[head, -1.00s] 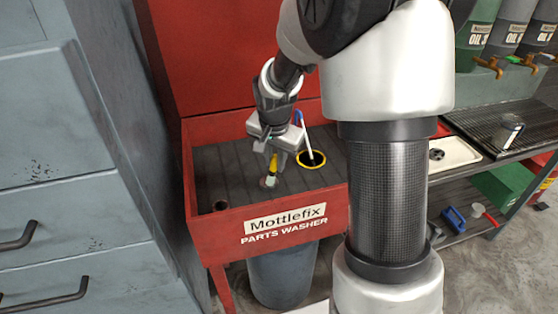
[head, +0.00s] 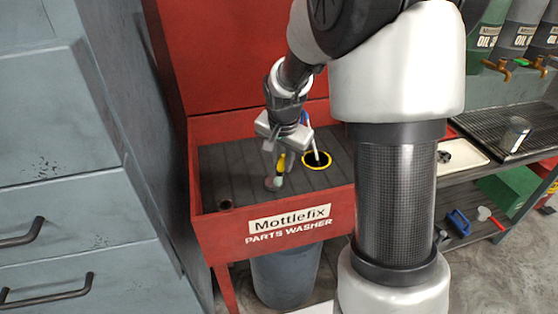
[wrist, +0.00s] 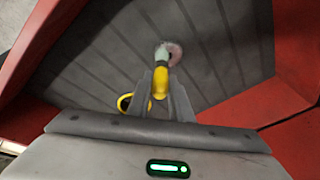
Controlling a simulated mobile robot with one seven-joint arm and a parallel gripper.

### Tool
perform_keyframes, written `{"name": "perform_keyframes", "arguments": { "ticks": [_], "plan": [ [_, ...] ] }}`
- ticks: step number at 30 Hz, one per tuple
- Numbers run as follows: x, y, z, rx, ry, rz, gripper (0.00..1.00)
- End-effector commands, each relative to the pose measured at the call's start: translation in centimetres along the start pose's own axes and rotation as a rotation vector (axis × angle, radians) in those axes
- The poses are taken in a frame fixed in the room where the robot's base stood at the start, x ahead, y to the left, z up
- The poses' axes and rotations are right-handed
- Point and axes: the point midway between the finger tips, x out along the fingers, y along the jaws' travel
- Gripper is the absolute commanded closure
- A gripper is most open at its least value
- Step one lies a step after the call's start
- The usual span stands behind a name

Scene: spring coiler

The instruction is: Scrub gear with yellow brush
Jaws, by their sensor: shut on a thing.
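My gripper (head: 282,150) is over the red parts washer and shut on the yellow brush (head: 281,162). In the wrist view my gripper (wrist: 160,95) has the brush's yellow handle (wrist: 160,80) between its fingers, with the pale bristle end pointing away. The gear (head: 270,184) is a small, dull pinkish disc on the washer's dark ribbed floor. In the wrist view the gear (wrist: 175,52) lies right beside the bristles, partly covered by them. The bristles seem to meet its right side in the head view; exact contact is unclear.
A yellow-rimmed hole (head: 316,160) holds a white, blue-ended tool (head: 314,142) right of the brush. A small dark drain (head: 225,204) is at the front left. Red washer walls (head: 205,240) surround the floor. A grey cabinet (head: 70,180) stands left; a bench with a drip tray (head: 500,125) stands right.

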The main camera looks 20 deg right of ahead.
Motion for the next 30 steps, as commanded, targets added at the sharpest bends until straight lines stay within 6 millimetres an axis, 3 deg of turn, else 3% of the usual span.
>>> {"name": "perform_keyframes", "arguments": {
  "ticks": [7, 30],
  "plan": [
    [0.0, 0.6, -0.7, 0.001, 0.001, -0.001, 1.0],
    [-0.2, -1.6, 1.6, 0.0, 0.001, -0.001, 1.0]
  ]
}}
